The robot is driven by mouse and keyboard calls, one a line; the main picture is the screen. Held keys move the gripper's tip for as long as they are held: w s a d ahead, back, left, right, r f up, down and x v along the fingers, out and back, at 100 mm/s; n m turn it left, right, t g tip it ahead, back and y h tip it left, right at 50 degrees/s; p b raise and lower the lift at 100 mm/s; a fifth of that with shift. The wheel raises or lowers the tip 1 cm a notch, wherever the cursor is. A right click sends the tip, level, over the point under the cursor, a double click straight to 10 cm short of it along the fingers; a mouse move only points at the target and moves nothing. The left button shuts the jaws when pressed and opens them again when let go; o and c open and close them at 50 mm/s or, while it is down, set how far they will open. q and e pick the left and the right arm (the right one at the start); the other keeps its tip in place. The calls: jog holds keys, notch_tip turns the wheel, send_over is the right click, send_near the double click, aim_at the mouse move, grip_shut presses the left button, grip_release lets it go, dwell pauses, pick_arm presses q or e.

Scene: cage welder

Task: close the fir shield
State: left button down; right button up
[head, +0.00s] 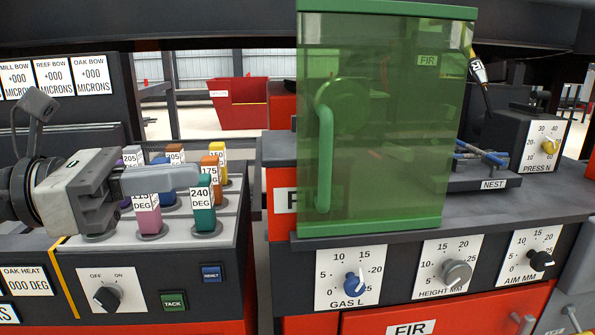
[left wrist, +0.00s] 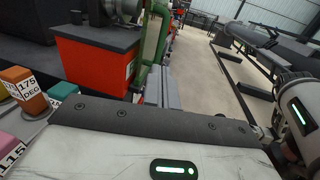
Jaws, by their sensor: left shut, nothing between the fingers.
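The fir shield (head: 390,130) is a green see-through panel with thick green top and bottom edges, standing upright at the front of the station marked FIR. Its green vertical handle (head: 325,160) is near its left edge. I cannot tell for sure how far it is swung. In the left wrist view a green upright part (left wrist: 152,50), likely the shield's edge, shows beyond the fingers. My left gripper (head: 190,177) is shut and empty, left of the handle and apart from it, above the coloured blocks. Its fingers also show in the left wrist view (left wrist: 161,92). My right gripper is not in view.
Several coloured degree-marked blocks, including a teal one (head: 204,205), stand close below my left gripper. Knobs such as the blue gas knob (head: 354,283) line the panel under the shield. A NEST fixture (head: 485,170) and a press box (head: 525,145) stand at the right.

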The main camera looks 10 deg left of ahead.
pick_arm(q)
jog(key=shift+p+x, duration=2)
jog(key=shift+x, duration=4.6)
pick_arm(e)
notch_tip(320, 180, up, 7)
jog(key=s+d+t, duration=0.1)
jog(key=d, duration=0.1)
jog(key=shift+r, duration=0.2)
pick_arm(q)
jog(key=shift+d+r, duration=0.15)
